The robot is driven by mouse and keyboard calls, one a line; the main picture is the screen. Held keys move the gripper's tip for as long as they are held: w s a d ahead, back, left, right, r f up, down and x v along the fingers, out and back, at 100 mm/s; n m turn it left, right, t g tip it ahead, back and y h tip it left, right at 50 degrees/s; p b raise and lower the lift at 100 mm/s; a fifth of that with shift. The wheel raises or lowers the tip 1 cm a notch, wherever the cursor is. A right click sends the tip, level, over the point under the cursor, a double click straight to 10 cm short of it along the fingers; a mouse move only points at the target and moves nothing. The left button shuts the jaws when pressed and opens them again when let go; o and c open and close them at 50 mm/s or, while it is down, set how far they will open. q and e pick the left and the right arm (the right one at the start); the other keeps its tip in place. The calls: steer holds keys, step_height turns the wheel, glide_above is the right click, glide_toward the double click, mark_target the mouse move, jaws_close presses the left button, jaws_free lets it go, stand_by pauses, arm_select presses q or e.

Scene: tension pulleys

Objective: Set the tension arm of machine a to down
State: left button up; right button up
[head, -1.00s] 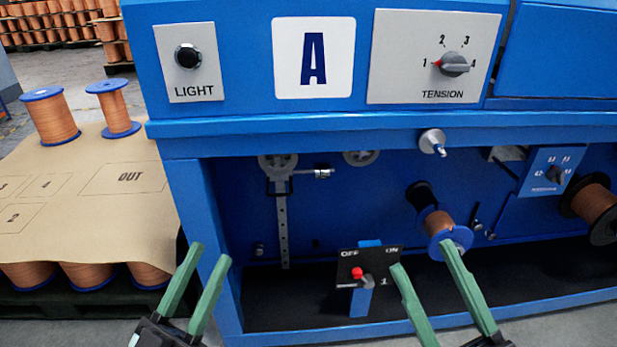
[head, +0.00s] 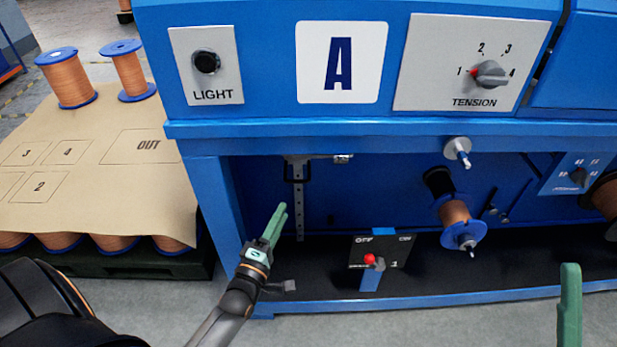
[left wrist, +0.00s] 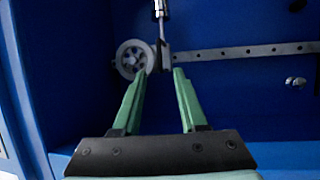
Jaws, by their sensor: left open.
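Machine A (head: 340,60) is the blue cabinet with a white "A" plate. In its open lower bay, a grey perforated bar (head: 299,210) hangs upright, with a dark bracket and a short metal rod (head: 342,159) at its top. I cannot tell for sure which part is the tension arm. My left gripper (head: 278,217) is open in front of the bay, just left of the bar. In the left wrist view, the fingers (left wrist: 160,78) point at a metal rod end (left wrist: 161,20) beside a spoked pulley (left wrist: 131,58); nothing is held. My right gripper shows only one green finger (head: 570,300).
A tension dial (head: 490,74) has its red mark near 1. An OFF/ON switch box (head: 380,252) stands low in the bay. A copper spool (head: 456,220) sits on a spindle to the right. A paper-covered pallet (head: 95,165) with spools is at the left.

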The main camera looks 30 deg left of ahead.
mark_target(299, 182)
arm_select(q)
steer(key=b+x, duration=0.3)
steer(key=x, duration=0.8)
steer(key=shift+w, duration=0.2)
arm_select(e)
steer(key=f, duration=0.3)
steer(key=shift+a+f+m, duration=0.25)
steer(key=shift+f+m, duration=0.05)
steer(key=shift+f, duration=0.05)
arm_select(q)
jaws_close()
arm_select(e)
steer(key=shift+r, duration=0.1)
